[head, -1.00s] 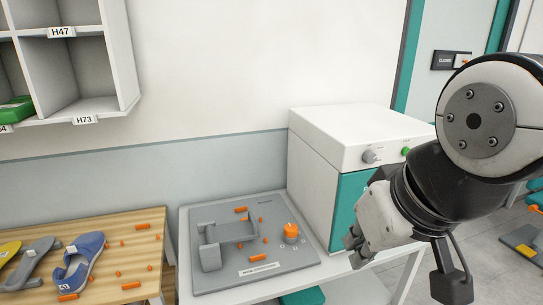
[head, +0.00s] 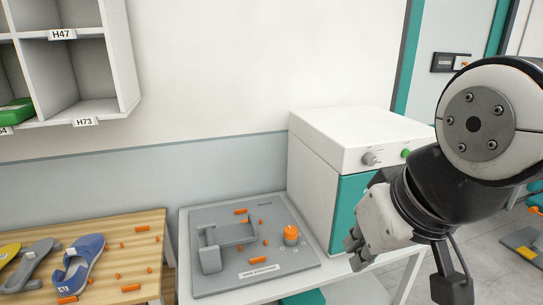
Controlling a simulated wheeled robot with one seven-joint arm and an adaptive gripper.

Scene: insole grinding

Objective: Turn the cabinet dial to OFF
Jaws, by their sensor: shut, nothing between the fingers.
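The white cabinet (head: 308,166) with a teal door stands on the white table at the right. Its grey dial (head: 369,158) is on the upper front panel, left of a green button (head: 406,153). The dial's setting is too small to read. My gripper (head: 354,250) is shut and empty, below the dial and in front of the teal door, apart from the dial. My arm hides the right part of the cabinet front.
A grey fixture plate (head: 225,279) with an orange knob (head: 291,234) and several orange pieces lies left of the cabinet. White cubbies (head: 88,62) hang at upper left.

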